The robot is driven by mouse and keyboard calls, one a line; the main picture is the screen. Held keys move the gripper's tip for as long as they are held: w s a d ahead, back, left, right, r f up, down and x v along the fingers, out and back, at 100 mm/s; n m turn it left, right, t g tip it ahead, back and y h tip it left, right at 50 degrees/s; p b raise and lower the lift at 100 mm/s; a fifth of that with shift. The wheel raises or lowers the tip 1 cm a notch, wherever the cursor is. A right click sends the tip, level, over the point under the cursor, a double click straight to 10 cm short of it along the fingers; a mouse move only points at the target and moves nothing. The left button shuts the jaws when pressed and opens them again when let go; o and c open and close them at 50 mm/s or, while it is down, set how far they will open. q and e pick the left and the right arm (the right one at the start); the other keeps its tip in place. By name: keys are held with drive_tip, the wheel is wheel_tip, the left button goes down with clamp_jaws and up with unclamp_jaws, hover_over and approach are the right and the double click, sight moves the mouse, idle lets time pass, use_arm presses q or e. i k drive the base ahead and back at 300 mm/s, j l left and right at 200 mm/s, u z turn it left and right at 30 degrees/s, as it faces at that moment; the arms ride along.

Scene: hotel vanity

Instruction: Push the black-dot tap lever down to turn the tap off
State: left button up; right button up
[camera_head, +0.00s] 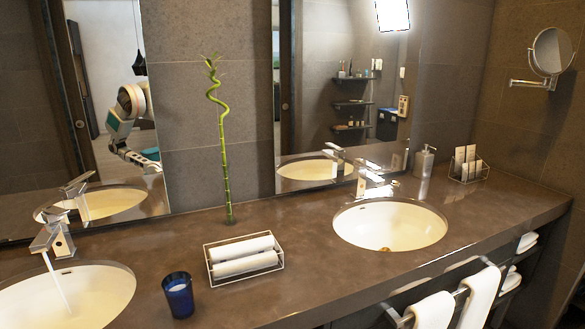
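A chrome tap (55,240) stands behind the left basin (110,295). A thin pale stream of water (57,284) falls from its spout into that basin. Its lever (52,216) is on top and appears tilted up. A second chrome tap (374,186) stands behind the right basin (410,222), with no stream visible below it. A black dot cannot be made out clearly on either lever. Neither of my grippers is in view directly.
A blue candle glass (178,295), a wire tray (228,276) with rolled white towels and a tall bamboo stem (226,165) stand between the basins. A soap dispenser (424,162) and bottle rack (468,166) are at the right. White towels (480,297) hang at the front edge.

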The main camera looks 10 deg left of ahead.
sight(55, 210)
drive_tip(key=k+u, duration=0.1)
drive_tip(key=u, duration=1.45)
drive_tip(key=k+j+z, duration=0.2)
drive_tip(key=z, duration=0.15)
drive_tip(key=j, duration=0.1)
